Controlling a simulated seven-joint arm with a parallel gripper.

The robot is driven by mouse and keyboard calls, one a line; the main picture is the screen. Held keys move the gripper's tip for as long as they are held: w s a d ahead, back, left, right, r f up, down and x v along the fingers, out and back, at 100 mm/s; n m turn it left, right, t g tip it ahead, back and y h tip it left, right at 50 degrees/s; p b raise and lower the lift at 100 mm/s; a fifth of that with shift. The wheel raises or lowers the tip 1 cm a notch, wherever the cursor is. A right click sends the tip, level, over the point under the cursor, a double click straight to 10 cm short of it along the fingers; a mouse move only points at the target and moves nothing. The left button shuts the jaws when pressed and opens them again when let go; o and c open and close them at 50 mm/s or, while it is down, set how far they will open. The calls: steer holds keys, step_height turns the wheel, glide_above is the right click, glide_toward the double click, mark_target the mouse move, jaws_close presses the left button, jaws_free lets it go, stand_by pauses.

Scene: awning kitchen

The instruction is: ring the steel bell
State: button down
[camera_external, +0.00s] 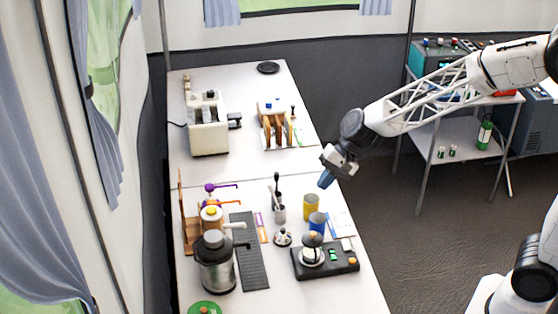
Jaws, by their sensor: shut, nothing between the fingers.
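The steel bell (283,238) looks like a small silver dome with a dark knob on top. It stands on the white table, left of the blue cup and below the utensil holder in the picture. My gripper (326,180) is shut and empty, pointing down. It hangs up and to the right of the bell in the picture, over or near the table's right edge, and is clearly apart from the bell.
A yellow can (311,207) and a blue cup (317,223) stand between my gripper and the bell in the picture. A utensil holder (280,212) is behind the bell. A black scale-like device (340,262) is in front. A large steel canister (216,265) stands left.

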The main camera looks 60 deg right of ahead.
steer(key=w+a+f+m+t, duration=0.1)
steer(key=w+f+m, duration=0.4)
steer(key=w+f, duration=0.5)
steer(key=shift+w+a+f+y, duration=0.3)
steer(key=shift+w+a+y, duration=0.1)
steer(key=shift+w+a, duration=0.45)
steer(key=shift+s+f, duration=0.15)
steer(key=shift+f, duration=0.05)
glide_above(286, 234)
steer(key=shift+w+f, duration=0.2)
steer(key=shift+f, duration=1.9)
steer(key=shift+w+f, duration=0.15)
steer(key=shift+f, duration=1.9)
steer(key=shift+s+f, duration=0.2)
steer(key=shift+f, duration=0.6)
steer(key=shift+s+f, duration=0.15)
steer(key=shift+f, duration=0.6)
steer(key=shift+r, duration=0.15)
steer(key=shift+w+r, duration=0.2)
steer(key=shift+r, duration=1.05)
